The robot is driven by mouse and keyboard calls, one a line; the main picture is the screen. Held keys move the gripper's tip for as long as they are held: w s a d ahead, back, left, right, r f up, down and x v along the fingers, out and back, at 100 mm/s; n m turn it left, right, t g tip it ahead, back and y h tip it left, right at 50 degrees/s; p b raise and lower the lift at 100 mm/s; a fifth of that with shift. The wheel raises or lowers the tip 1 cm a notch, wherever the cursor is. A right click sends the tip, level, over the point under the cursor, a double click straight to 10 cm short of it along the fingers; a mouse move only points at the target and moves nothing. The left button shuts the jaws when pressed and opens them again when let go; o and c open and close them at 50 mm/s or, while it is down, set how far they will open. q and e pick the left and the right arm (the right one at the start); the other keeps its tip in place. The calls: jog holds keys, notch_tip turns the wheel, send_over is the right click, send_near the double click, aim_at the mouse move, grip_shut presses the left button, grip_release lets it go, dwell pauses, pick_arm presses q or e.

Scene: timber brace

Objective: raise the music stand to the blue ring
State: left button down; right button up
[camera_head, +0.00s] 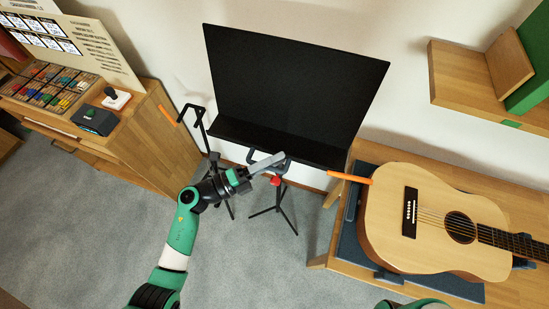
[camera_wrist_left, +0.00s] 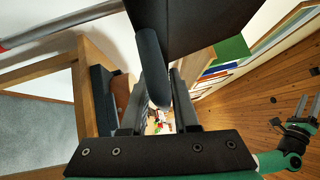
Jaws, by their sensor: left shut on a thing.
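The music stand has a wide black desk (camera_head: 290,85) in the middle of the head view, tilted against the pale wall, above a thin tripod (camera_head: 275,208) with a red knob (camera_head: 275,181). My left gripper (camera_head: 268,163) is at the desk's lower edge, shut on a dark handle (camera_wrist_left: 152,65) below the desk. In the left wrist view the rounded handle lies between the fingers, and the desk (camera_wrist_left: 215,22) is above. My right gripper (camera_wrist_left: 292,112) shows small at the right of the wrist view, away from the stand; its opening is unclear. I cannot make out a blue ring.
A guitar (camera_head: 435,220) lies on a dark mat on the wooden bench at right. A second black stand (camera_head: 205,140) is close left of the music stand. A wooden cabinet (camera_head: 140,140) stands left, a shelf (camera_head: 470,85) upper right. Grey carpet is open in front.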

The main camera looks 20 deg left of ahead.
pick_arm(q)
notch_tip(320, 180, up, 5)
jog(key=p, duration=0.2)
jog(key=shift+f+p, duration=0.1)
jog(key=shift+p, duration=0.2)
pick_arm(e)
notch_tip(320, 180, up, 4)
jog(key=shift+r, duration=0.15)
pick_arm(q)
jog(key=shift+f, duration=0.1)
jog(key=c, duration=0.8)
grip_release()
jog(key=shift+f, duration=0.1)
jog(key=shift+c, duration=0.2)
jog(key=v, duration=1.1)
jog(key=shift+s+a, duration=0.25)
pick_arm(e)
jog(key=shift+r, duration=0.35)
pick_arm(q)
jog(key=shift+f, duration=0.15)
